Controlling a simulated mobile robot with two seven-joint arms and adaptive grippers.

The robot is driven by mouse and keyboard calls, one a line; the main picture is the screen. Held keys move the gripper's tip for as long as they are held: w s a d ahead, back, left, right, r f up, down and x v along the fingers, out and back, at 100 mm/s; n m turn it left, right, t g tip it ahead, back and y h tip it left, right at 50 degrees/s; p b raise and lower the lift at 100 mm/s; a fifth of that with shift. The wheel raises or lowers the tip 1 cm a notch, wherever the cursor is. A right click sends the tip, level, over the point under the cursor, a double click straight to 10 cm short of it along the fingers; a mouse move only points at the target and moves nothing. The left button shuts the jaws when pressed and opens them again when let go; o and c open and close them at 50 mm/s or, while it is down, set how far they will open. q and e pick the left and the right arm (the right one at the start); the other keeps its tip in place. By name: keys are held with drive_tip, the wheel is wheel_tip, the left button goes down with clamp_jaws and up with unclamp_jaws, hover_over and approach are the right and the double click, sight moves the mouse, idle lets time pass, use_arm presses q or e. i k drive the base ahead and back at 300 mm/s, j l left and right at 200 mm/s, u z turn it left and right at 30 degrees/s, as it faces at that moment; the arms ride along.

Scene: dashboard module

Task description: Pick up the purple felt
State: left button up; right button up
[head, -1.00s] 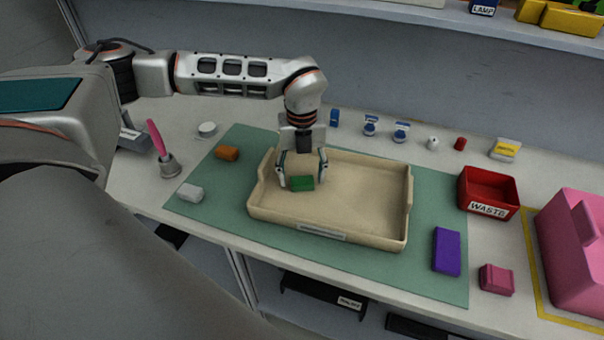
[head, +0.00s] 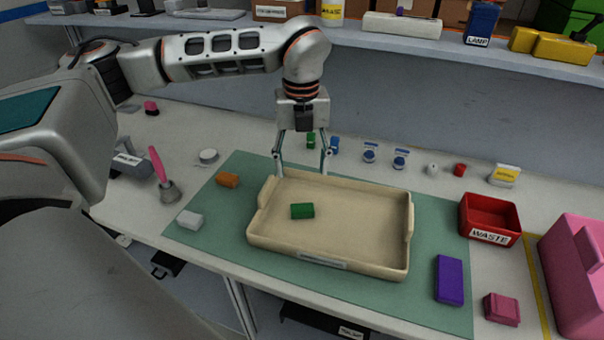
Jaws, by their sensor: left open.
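The purple felt (head: 450,280) is a flat purple block lying on the front right of the green mat (head: 225,245), to the right of the tan tray (head: 375,262). My left gripper (head: 302,174) is open and empty, fingers pointing down, raised over the back left part of the tray. It is well to the left of and behind the purple felt. A green block (head: 302,211) lies inside the tray, apart from the fingers. My right gripper is not in view.
The red waste bin (head: 489,219) stands right of the mat, with a small pink block (head: 502,309) and a large pink object (head: 580,270) nearby. An orange block (head: 228,180) and a white block (head: 190,219) lie left of the tray. A loaded shelf (head: 420,44) runs behind.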

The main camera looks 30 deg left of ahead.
sight(449, 277)
drive_tip(key=k, duration=1)
